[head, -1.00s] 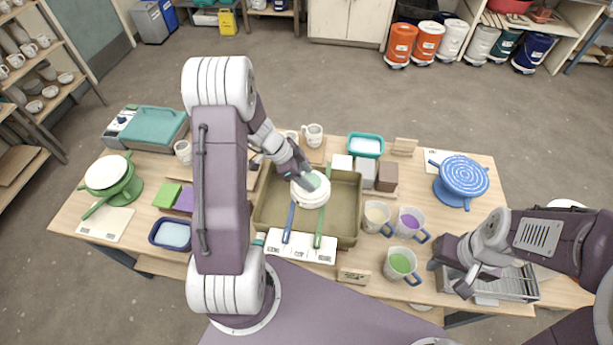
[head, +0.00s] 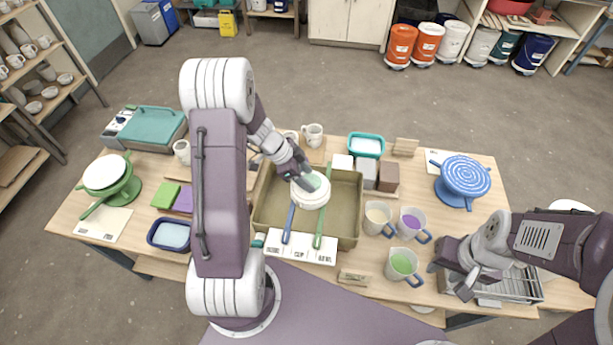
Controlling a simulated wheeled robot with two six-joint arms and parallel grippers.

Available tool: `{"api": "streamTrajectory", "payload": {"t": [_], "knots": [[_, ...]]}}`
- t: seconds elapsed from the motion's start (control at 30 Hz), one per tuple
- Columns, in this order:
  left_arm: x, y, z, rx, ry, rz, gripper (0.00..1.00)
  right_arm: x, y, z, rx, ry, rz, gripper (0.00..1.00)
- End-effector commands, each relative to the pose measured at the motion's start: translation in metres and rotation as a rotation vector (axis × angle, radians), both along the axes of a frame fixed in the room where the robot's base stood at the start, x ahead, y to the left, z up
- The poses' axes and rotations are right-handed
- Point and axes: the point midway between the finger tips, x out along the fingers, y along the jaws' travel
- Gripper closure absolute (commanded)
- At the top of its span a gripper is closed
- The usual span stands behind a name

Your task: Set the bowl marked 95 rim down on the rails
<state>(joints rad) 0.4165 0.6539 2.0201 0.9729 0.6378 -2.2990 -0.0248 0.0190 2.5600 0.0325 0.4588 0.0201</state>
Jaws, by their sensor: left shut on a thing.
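My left gripper (head: 304,181) is shut on a white bowl (head: 311,198) with a pale green inside. The bowl is tilted over the olive basin (head: 267,228) in the middle of the table. The number on it cannot be read. A metal rack with rails (head: 519,286) lies at the table's front right. My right gripper (head: 457,278) is open and empty at the rack's left end, and my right arm hides part of the rack.
Mugs with yellowish (head: 378,218), purple (head: 411,224) and green (head: 402,264) contents stand right of the basin. Blue (head: 289,224) and green (head: 319,228) handles cross its front. A blue turntable (head: 463,177) stands back right, a green one (head: 122,185) left.

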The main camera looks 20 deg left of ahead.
Motion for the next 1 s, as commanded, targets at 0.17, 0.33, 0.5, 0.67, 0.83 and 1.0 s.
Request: {"api": "streamTrajectory", "payload": {"t": [0.17, 0.33, 0.5, 0.67, 0.83, 1.0], "knots": [[0.000, 0.000, -0.002, 0.000, -0.001, 0.000, 1.00, 0.000, 0.000, -0.003, 0.000, 0.000, 0.000, 0.64], [0.000, 0.000, -0.001, 0.000, -0.001, 0.000, 1.00, 0.000, 0.000, -0.003, 0.000, 0.000, 0.000, 0.64], [0.000, 0.000, -0.001, 0.000, 0.000, 0.000, 0.20, 0.000, 0.000, -0.003, 0.000, 0.000, 0.000, 0.64], [0.000, 0.000, -0.002, 0.000, 0.000, 0.000, 0.20, 0.000, 0.000, -0.003, 0.000, 0.000, 0.000, 0.64], [-0.001, 0.003, 0.003, 0.001, -0.003, 0.001, 0.20, 0.000, 0.000, -0.006, 0.000, 0.000, 0.000, 0.64], [-0.009, 0.019, 0.032, 0.003, -0.008, 0.001, 0.20, 0.000, 0.000, -0.018, 0.000, 0.000, 0.000, 0.64]]}}
